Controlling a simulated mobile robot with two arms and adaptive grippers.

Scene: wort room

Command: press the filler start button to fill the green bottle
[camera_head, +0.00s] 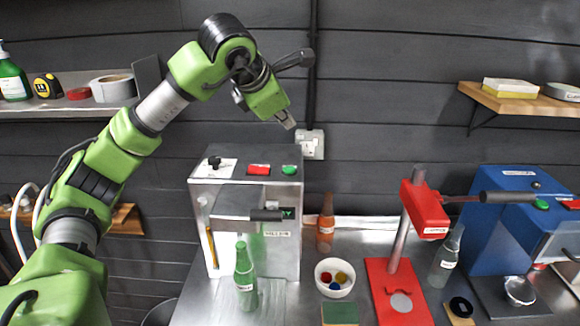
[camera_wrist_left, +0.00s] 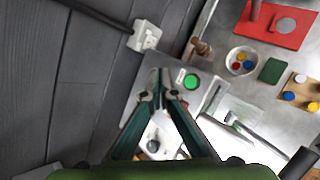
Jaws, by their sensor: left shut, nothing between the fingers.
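The filler is a silver metal box (camera_head: 272,222) on the steel bench. Its top carries a green button (camera_head: 289,169), a red button (camera_head: 259,169) and a black knob (camera_head: 214,162). The green button also shows in the left wrist view (camera_wrist_left: 191,82), just right of my fingertips. The green bottle (camera_head: 245,280) stands upright in front of the filler, below its projecting head. My left gripper (camera_head: 288,123) is shut and empty, above the filler's top and apart from the green button. In the left wrist view its fingers (camera_wrist_left: 160,82) hide part of the filler's top. My right gripper is not in view.
A brown bottle (camera_head: 326,225) and a white bowl of coloured caps (camera_head: 334,265) stand right of the filler. Further right are a red lever press (camera_head: 392,290), a clear bottle (camera_head: 446,258) and a blue machine (camera_head: 500,230). A wall socket (camera_head: 310,144) is behind my gripper.

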